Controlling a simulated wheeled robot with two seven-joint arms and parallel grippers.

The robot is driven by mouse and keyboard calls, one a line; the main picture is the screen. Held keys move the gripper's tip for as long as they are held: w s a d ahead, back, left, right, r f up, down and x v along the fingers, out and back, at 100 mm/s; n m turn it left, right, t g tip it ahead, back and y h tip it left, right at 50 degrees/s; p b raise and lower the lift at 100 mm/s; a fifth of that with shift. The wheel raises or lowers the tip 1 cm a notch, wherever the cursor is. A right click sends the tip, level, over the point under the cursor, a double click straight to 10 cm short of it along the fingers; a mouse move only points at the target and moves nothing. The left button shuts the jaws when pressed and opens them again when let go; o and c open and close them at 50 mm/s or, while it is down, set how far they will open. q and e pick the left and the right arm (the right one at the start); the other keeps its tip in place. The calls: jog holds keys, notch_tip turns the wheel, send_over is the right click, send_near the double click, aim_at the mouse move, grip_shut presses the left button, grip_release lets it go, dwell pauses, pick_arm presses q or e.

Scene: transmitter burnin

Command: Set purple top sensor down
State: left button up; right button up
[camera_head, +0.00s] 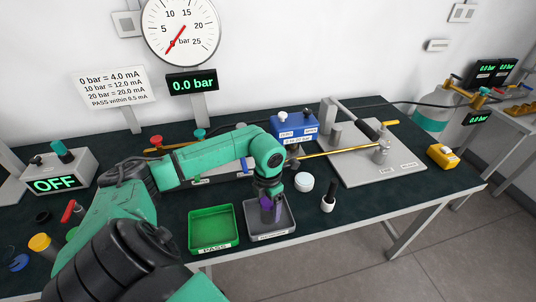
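The purple top sensor (266,204) is at the grey tray (287,226) near the table's front edge, its purple top directly under my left gripper (268,196). It looks upright, with a grey body below the top. My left gripper points down and its fingers appear shut around the purple top; the fingers are small and partly hidden by the wrist. I cannot tell whether the sensor touches the tray floor. My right gripper is not in view.
A green tray marked PASS (213,246) stands just left of the grey tray. A white round lid (304,182) and a small white-and-black bottle (328,198) stand to the right. A blue box (294,126) and a grey plate fixture (372,165) are behind.

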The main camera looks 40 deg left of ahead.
pick_arm(q)
jog(key=shift+r, duration=0.1)
notch_tip(320, 180, up, 11)
jog(key=shift+r+b, duration=0.1)
jog(key=shift+b, duration=1.1)
jog(key=shift+r, duration=0.45)
